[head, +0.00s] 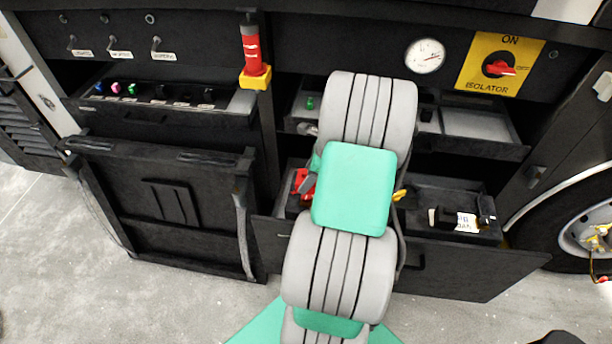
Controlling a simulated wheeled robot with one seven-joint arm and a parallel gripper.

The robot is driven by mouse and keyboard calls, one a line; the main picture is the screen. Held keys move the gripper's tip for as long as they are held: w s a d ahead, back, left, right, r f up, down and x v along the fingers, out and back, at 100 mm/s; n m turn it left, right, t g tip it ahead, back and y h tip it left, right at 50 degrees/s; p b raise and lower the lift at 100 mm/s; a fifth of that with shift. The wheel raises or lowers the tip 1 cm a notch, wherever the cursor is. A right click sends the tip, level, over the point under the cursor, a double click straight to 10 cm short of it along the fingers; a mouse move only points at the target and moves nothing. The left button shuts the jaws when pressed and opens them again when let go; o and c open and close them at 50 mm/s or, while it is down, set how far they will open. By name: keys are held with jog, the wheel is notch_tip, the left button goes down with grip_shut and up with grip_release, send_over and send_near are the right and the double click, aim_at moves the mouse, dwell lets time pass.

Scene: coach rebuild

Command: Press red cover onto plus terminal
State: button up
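A red part (302,184) shows just left of my arm, over the open lower drawer. It is mostly hidden, so I cannot tell whether it is the red cover or whether it sits on a terminal. A small yellow part (400,195) shows at the arm's right edge. A dark battery-like unit (440,237) lies in the right part of the lower drawer, with a black piece and a white label on top. The plus terminal cannot be made out. My gripper is hidden behind my own grey and green arm.
The lower drawer (470,270) stands open. Above it is an open shallow tray (480,124) with compartments. A left drawer (165,100) holds coloured plugs, above a dark panel (160,205). A red-and-yellow post (254,50), a gauge (425,56) and the isolator switch (499,66) are on the coach side.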

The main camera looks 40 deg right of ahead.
aim_at(305, 196)
jog(key=shift+f+b, duration=2.1)
jog(key=shift+b, duration=0.15)
jog(key=shift+f, duration=1.45)
jog(key=shift+r+p, duration=0.1)
jog(key=shift+p, duration=0.7)
jog(key=shift+w+f, duration=0.1)
jog(key=shift+f, duration=0.5)
jog(key=o, duration=1.9)
